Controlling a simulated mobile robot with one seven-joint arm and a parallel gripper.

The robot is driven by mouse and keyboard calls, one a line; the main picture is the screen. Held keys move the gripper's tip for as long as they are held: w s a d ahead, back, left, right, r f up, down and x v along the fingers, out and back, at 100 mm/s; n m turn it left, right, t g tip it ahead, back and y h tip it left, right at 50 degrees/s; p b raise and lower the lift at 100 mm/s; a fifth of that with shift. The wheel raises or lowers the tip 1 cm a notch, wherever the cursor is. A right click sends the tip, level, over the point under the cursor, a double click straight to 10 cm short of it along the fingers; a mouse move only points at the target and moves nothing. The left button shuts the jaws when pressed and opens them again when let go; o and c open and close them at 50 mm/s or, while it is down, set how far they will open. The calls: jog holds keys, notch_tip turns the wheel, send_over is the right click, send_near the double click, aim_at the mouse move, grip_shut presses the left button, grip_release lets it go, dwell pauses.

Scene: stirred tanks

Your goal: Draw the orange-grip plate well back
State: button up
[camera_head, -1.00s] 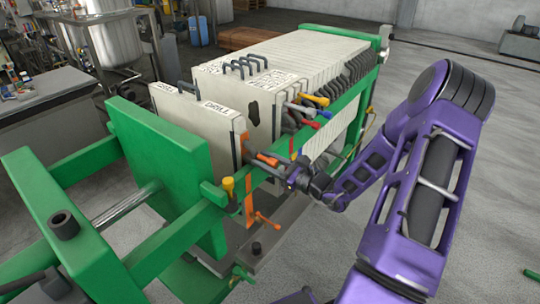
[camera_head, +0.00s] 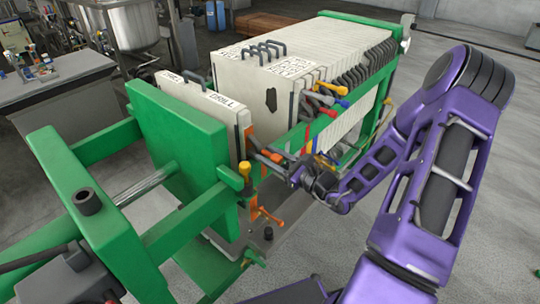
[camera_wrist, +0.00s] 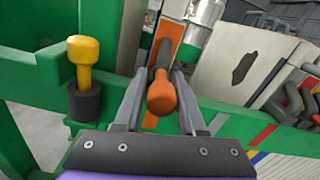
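The orange-grip plate (camera_head: 205,98) is the pale, labelled plate nearest the green end block. It stands upright, close to that block, with a wide gap between it and the plate pack. Its orange edge strip shows in the wrist view (camera_wrist: 170,35). The plate's handle has a dark stem and an orange grip (camera_wrist: 162,98). My gripper (camera_wrist: 161,76) has a finger on each side of this handle and looks closed on it. In the head view my gripper (camera_head: 288,165) is at the plate's near side, and its fingertips are partly hidden.
The green end block (camera_head: 185,150) is left of the plate. A green rail (camera_head: 345,102) runs along the near side. A yellow-topped knob (camera_wrist: 80,62) stands left of my fingers.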

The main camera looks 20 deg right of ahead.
jog(key=o, duration=0.3)
jog(key=v, duration=1.7)
jog(key=shift+s+d, duration=0.1)
jog(key=shift+s, duration=0.15)
